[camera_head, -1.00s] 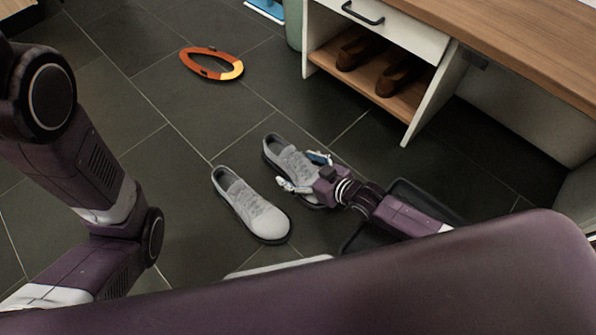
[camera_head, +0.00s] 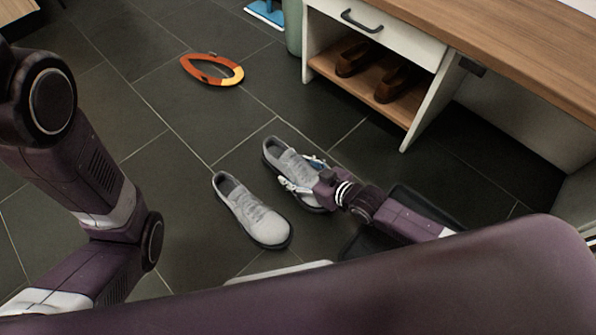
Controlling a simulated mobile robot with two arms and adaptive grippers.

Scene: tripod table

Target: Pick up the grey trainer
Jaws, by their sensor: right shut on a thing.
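Two grey trainers lie side by side on the dark tiled floor. The left trainer (camera_head: 250,208) is clear of my grippers, with its toe toward the lower right. The right trainer (camera_head: 284,160) has my right gripper (camera_head: 304,174) across its middle. The right gripper is shut on this trainer, one finger on each side. Whether its sole is off the floor I cannot tell. The gripper and wrist hide part of its toe end. My left arm (camera_head: 95,190) comes in at the left, but its gripper is out of view.
An orange ring-shaped object (camera_head: 212,69) lies on the floor further back. A wooden-topped bench (camera_head: 480,30) at the right holds brown shoes (camera_head: 396,82) on its open shelf. A dark tray (camera_head: 365,240) lies under my right forearm. Floor left of the trainers is clear.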

